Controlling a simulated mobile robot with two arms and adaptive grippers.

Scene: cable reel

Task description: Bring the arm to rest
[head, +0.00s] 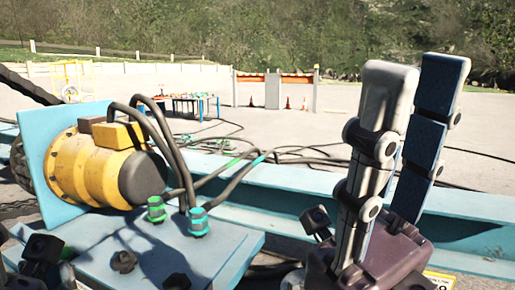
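My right gripper (416,76) stands upright at the right of the head view, fingers pointing up. A pale grey finger is in front and a dark blue-padded finger behind it, with a gap between them. Nothing is held there. Dark parts of my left gripper (42,255) show at the lower left corner; its fingertips are mostly cut off, so its state is unclear. The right gripper is to the right of the light blue machine frame (165,262) and apart from its cable connectors.
A yellow motor (85,170) sits on the frame, with black cables (165,125) running to green connectors (197,222). A long blue beam (270,190) crosses behind. Loose cables lie on the open ground beyond, with a blue table (195,105) and orange-topped barrier (275,78) farther back.

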